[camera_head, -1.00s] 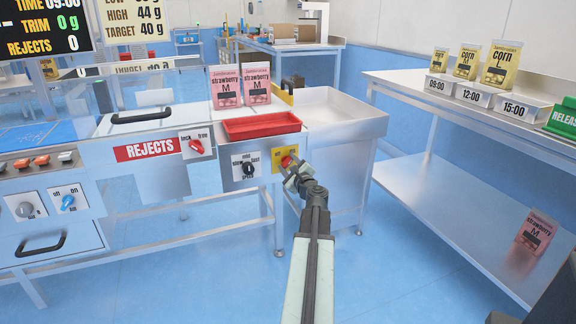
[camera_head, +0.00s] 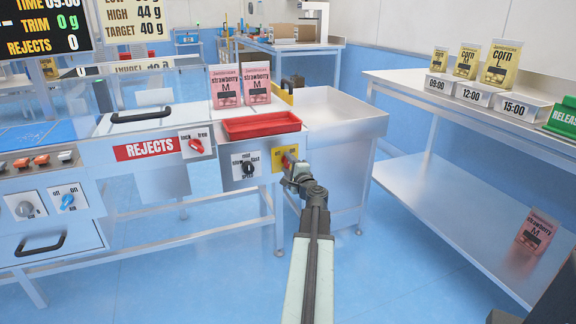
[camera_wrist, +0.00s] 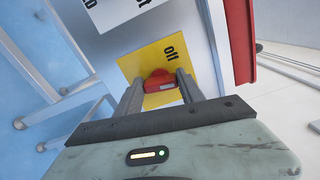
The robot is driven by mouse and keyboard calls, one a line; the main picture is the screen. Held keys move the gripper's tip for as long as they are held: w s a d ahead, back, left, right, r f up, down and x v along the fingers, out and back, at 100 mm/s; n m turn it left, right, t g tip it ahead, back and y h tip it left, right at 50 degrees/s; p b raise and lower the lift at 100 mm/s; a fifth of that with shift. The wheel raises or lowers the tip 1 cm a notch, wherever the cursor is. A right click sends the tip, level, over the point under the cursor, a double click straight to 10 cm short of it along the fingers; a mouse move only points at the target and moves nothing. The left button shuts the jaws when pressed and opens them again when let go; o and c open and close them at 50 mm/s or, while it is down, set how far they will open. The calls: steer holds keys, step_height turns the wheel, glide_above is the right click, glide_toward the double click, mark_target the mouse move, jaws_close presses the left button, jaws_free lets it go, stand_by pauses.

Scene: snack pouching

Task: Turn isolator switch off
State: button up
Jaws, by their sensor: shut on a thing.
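The isolator switch is a red knob on a yellow plate (camera_head: 279,162) at the right end of the machine's front panel, below the red tray. In the wrist view the red knob (camera_wrist: 159,82) sits between the two fingers of my gripper (camera_wrist: 160,90), in front of the yellow plate (camera_wrist: 130,65) with the word "off" beside it. My gripper (camera_head: 291,165) is shut on the knob. In the head view the gripper covers most of the knob and the right part of the plate.
A red tray (camera_head: 262,125) sits just above the switch. A black speed knob (camera_head: 248,168) is close on the left, and a red lock knob (camera_head: 196,145) is further left. A metal bin (camera_head: 345,125) stands to the right. The floor between the machine and the right-hand bench is clear.

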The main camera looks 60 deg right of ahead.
steer(key=n, duration=0.5)
steer(key=shift+w+f+n, duration=0.1)
steer(key=shift+f+n, duration=0.05)
steer(key=shift+n, duration=0.15)
steer(key=n, duration=0.5)
steer(key=shift+n, duration=0.3)
steer(key=o, duration=1.4)
steer(key=shift+c, duration=0.2)
steer(key=v, duration=0.7)
steer(key=shift+s+a, duration=0.25)
steer(key=shift+s, duration=0.05)
